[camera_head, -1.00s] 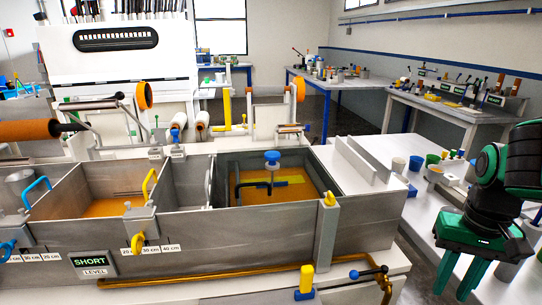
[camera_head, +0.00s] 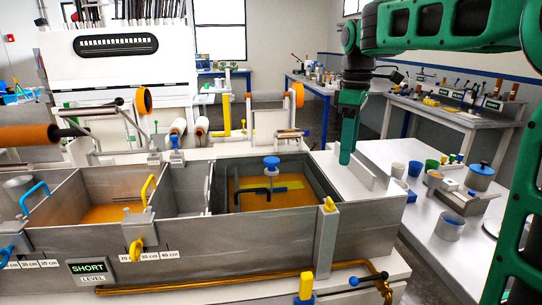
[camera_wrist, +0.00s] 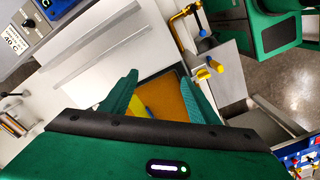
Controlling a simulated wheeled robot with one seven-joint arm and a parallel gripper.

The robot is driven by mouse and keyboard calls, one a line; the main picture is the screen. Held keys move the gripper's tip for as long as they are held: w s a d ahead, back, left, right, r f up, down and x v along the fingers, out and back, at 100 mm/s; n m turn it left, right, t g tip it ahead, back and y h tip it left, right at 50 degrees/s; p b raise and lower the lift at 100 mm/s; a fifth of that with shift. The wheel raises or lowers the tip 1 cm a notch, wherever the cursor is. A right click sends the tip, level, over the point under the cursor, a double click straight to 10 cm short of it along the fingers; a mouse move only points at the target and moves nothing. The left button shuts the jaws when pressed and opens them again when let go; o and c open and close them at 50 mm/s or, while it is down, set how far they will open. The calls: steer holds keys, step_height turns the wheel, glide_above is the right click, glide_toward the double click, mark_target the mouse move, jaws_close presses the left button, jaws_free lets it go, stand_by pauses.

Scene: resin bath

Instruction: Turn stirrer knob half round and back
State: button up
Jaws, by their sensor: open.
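The stirrer knob (camera_head: 271,162) is blue and round. It stands on a thin post above the right-hand bath compartment, over a dark crank arm and orange resin (camera_head: 290,197). My gripper (camera_head: 345,158) points down to the right of the knob, apart from it, above the white surface beside the bath. In the wrist view my gripper (camera_wrist: 155,72) shows two green fingers spread apart with nothing between them. The orange resin and a yellow bar (camera_wrist: 140,106) show beyond the fingers. I cannot make out the knob in the wrist view.
The steel bath wall (camera_head: 250,236) and a yellow-topped post (camera_head: 328,205) stand near the stirrer. Upright grey plates (camera_head: 367,172) are just below my gripper. Cups and a blue-lidded pot (camera_head: 480,176) stand on the right bench. The air above the stirrer looks clear.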

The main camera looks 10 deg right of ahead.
steer(key=w+a+r+n, duration=0.3)
steer(key=w+a+n, duration=0.2)
steer(key=w+a, duration=0.2)
steer(key=r+n, duration=0.1)
steer(key=n, duration=0.6)
glide_above(271, 159)
step_height(271, 159, down, 10)
steer(key=shift+d+f, duration=0.1)
steer(key=c, duration=1)
